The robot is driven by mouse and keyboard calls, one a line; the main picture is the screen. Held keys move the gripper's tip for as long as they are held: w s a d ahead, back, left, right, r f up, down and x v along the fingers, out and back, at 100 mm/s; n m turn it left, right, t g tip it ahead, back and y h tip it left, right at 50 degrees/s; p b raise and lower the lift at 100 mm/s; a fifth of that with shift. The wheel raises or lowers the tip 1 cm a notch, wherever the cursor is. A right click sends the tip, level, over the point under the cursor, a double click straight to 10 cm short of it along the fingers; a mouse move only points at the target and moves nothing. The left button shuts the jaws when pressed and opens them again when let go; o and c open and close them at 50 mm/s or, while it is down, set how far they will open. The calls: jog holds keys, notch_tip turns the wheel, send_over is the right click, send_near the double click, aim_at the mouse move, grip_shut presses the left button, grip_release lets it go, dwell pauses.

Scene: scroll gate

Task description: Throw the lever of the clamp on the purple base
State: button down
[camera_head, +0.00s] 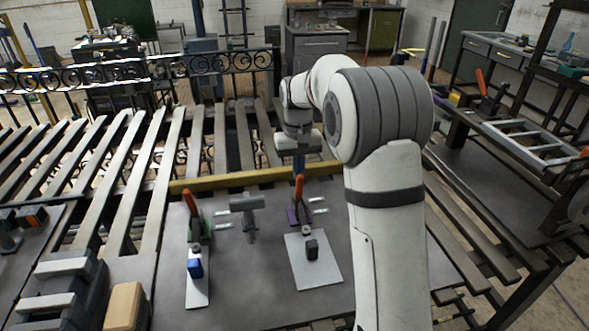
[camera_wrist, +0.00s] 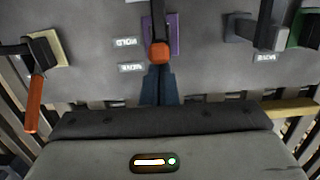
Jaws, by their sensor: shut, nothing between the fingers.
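The clamp on the purple base (camera_head: 291,216) stands at the back edge of a light plate (camera_head: 316,270). Its orange lever (camera_head: 299,188) points up in the head view. In the wrist view the purple base (camera_wrist: 174,36) shows behind the lever's orange end (camera_wrist: 159,52). My gripper (camera_wrist: 157,70) is shut and empty, with its fingertips right at the orange end. I cannot tell whether they touch it. In the head view my gripper (camera_head: 299,172) is just above and behind the lever, its fingers partly hidden.
A clamp on a green base (camera_head: 206,228) with an orange lever (camera_head: 190,203) stands to the left. A grey T-shaped post (camera_head: 249,208) stands between them. The wrist view shows another clamp with an orange lever (camera_wrist: 35,100). A yellow bar (camera_head: 240,180) runs behind.

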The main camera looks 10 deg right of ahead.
jog(key=shift+s+a, duration=0.1)
jog(key=shift+s, duration=0.05)
notch_tip(320, 180, up, 8)
jog(key=shift+w, duration=0.4)
dwell(0.3)
jog(key=s+d+f+t, duration=0.1)
jog(key=s+d+f, duration=0.1)
jog(key=s, duration=1.3)
jog(key=s+d+f+t, duration=0.2)
jog(key=s+f, duration=0.1)
jog(key=s, duration=1.3)
jog(key=shift+d+f+m+t, duration=0.15)
jog(key=shift+d+m+t, duration=0.15)
jog(key=shift+m, duration=0.1)
